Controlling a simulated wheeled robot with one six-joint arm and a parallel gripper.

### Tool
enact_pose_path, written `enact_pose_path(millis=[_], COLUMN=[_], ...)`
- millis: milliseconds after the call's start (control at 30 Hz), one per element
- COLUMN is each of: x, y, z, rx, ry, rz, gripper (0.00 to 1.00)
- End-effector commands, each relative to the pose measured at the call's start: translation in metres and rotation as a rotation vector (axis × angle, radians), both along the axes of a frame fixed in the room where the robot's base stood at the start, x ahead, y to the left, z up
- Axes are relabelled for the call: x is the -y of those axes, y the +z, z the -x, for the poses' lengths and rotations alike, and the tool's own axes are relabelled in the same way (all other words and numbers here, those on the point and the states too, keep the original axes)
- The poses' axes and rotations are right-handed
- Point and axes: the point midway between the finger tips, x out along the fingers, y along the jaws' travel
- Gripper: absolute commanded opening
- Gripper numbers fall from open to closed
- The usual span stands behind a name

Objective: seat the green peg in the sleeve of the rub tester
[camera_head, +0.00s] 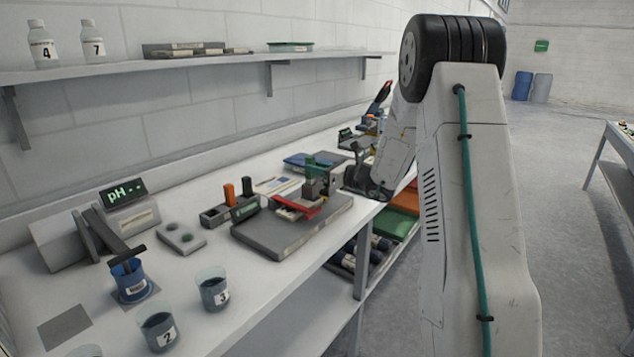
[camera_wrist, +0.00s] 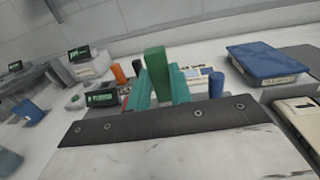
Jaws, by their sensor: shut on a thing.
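The green peg (camera_wrist: 155,62) stands upright between the teal fingers of my gripper (camera_wrist: 160,88), which is shut on it. In the head view my gripper (camera_head: 325,171) reaches in from the right, with the green peg (camera_head: 310,160) above the rub tester. The rub tester (camera_head: 282,241) is a dark flat base with a red part (camera_head: 302,209) and a small grey block (camera_head: 314,188) on top. The peg's lower end and the sleeve are hidden by the fingers and the dark gripper plate, so I cannot tell whether the peg is in the sleeve.
A holder (camera_head: 215,217) with an orange peg (camera_head: 229,192) and a dark peg (camera_head: 247,187) stands left of the tester. A pH meter (camera_head: 125,192) and several beakers are farther left. A blue case (camera_wrist: 268,62) lies at right in the wrist view. A shelf (camera_head: 190,65) runs above.

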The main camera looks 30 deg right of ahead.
Motion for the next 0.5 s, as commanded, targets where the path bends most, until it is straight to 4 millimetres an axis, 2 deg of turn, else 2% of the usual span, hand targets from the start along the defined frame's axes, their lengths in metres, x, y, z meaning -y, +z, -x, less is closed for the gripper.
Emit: enact_pose_path(millis=[300,500], x=[-0.001,-0.001], y=[-0.042,-0.043], z=[0.0,0.0], rx=[-0.003,0.0], ry=[0.001,0.001], rz=[-0.002,0.001], gripper=[0.0,0.0])
